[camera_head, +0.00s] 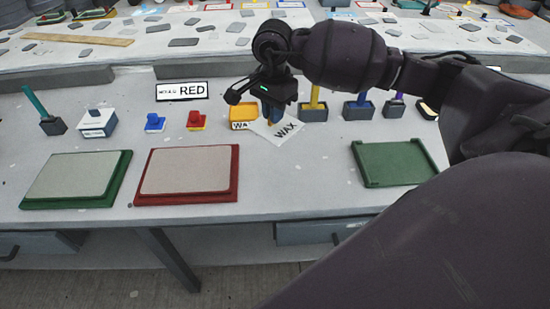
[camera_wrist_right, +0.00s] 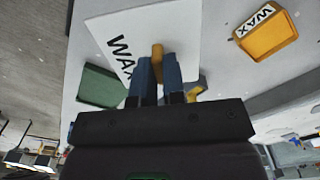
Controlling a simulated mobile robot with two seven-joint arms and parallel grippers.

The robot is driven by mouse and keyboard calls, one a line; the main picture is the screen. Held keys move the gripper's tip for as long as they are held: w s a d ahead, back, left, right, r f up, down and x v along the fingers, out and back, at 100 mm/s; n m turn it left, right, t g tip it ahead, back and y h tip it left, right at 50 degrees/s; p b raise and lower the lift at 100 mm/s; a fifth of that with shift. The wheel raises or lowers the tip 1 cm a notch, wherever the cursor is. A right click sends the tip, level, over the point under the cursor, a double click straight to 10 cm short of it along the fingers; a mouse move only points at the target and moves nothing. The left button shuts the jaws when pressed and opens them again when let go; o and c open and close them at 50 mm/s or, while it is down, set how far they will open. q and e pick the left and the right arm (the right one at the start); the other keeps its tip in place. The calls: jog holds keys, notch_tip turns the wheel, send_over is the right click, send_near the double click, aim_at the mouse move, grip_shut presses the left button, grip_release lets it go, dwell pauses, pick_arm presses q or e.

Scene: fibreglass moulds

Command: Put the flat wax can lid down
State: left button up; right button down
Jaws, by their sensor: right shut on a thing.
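The flat wax can lid (camera_head: 282,131) is a white square plate with black "WAX" lettering; it hangs tilted over the table in the head view. In the right wrist view the lid (camera_wrist_right: 185,28) has a small tan-orange knob (camera_wrist_right: 157,52). My right gripper (camera_head: 273,112) is shut on this knob; its two blue fingers (camera_wrist_right: 158,78) show in the wrist view. The yellow wax can (camera_head: 243,113) stands just left of the lid in the head view, partly hidden by it. The can (camera_wrist_right: 270,38) also shows apart from the lid in the wrist view. My left gripper is not in view.
A red mould (camera_head: 187,174) and a green mould (camera_head: 76,178) lie at the left; a green tray (camera_head: 394,163) lies at the right. A RED sign (camera_head: 182,91) and small pots with brushes (camera_head: 313,113) line the back. The table between the red mould and green tray is clear.

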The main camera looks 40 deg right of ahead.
notch_tip(320, 180, down, 16)
jog(key=shift+r+b, duration=0.15)
jog(key=shift+b, duration=0.2)
jog(key=c, duration=1.7)
grip_release()
jog(key=o, duration=0.5)
notch_tip(320, 180, up, 12)
jog(key=shift+r, duration=0.1)
